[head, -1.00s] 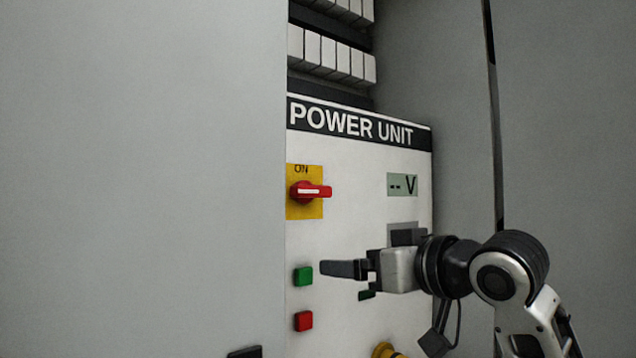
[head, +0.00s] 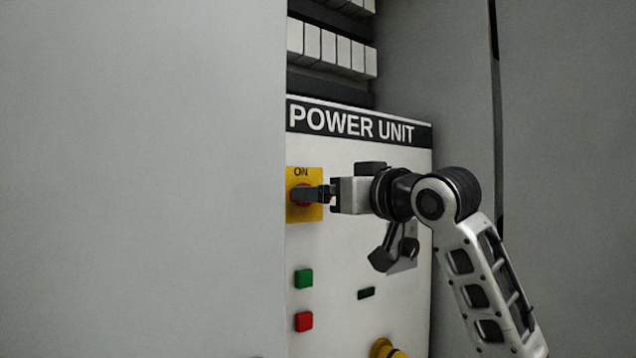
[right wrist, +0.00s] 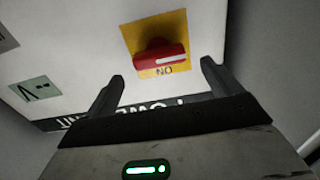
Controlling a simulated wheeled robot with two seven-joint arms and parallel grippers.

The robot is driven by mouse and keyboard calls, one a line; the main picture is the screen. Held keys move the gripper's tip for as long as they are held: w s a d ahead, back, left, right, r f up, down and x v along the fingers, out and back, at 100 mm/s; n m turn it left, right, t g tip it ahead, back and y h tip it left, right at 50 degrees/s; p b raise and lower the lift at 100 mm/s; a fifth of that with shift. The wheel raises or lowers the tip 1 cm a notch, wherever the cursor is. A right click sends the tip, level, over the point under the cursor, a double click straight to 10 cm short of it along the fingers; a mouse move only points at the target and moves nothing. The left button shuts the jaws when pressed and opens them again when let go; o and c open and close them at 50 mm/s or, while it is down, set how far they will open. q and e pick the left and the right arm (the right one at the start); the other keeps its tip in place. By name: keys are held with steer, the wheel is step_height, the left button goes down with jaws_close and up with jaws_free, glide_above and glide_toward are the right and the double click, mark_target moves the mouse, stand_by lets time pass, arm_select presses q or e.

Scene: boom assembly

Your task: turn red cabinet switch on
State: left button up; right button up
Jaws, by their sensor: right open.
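The red switch (head: 300,193) sits on a yellow plate (head: 303,214) marked ON, on the white POWER UNIT panel. My right gripper (head: 314,193) is in front of it in the head view and hides most of its handle. In the right wrist view the red switch (right wrist: 160,57) shows whole, its handle lying across the yellow plate, with a white mark on it. My right gripper (right wrist: 161,80) is open there, its two fingers apart on either side below the handle, with nothing between them. Whether a finger touches the switch cannot be told. My left gripper is not in view.
Below the switch are a green button (head: 303,278) and a red button (head: 304,321). A yellow knob (head: 384,349) is at the panel's bottom. A grey cabinet door (head: 150,180) stands on the left, and a grey wall is on the right.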

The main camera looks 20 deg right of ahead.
steer(key=p+x, duration=0.1)
steer(key=x, duration=0.3)
steer(key=shift+w, duration=0.1)
steer(key=c, duration=1)
